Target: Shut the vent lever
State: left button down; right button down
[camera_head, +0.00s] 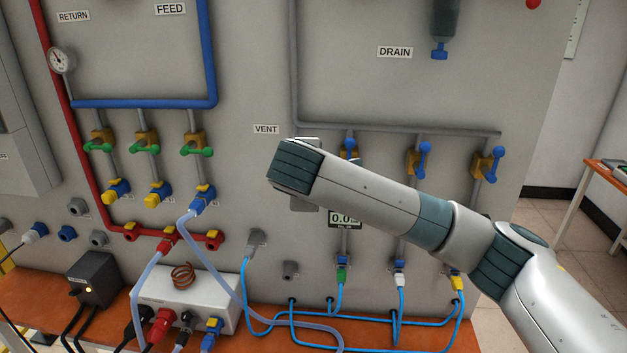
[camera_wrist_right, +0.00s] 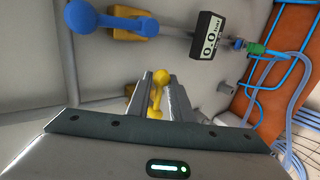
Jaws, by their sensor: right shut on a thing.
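The VENT label (camera_head: 265,129) is on the grey panel in the head view. My right forearm and wrist reach across from the right and hide the spot just right of that label, so the vent lever is not visible there. In the right wrist view a small yellow lever (camera_wrist_right: 158,88) with a rounded end stands between the fingers of my right gripper (camera_wrist_right: 159,78). The gripper is shut on it. The base of this lever is largely hidden by the fingers. My left gripper is not in view.
Blue levers (camera_head: 420,160) on yellow valves stand to the right along the grey pipe. One blue lever (camera_wrist_right: 95,18) is close to my gripper. A 0.0 display (camera_wrist_right: 208,38) is nearby. Green-handled valves (camera_head: 146,147) are left. Hoses and a grey box (camera_head: 185,300) occupy the orange bench.

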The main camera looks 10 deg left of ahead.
jog(key=c, duration=1.6)
grip_release()
jog(key=shift+b+v, duration=2.95)
jog(key=shift+v, duration=5.75)
jog(key=shift+d, duration=0.1)
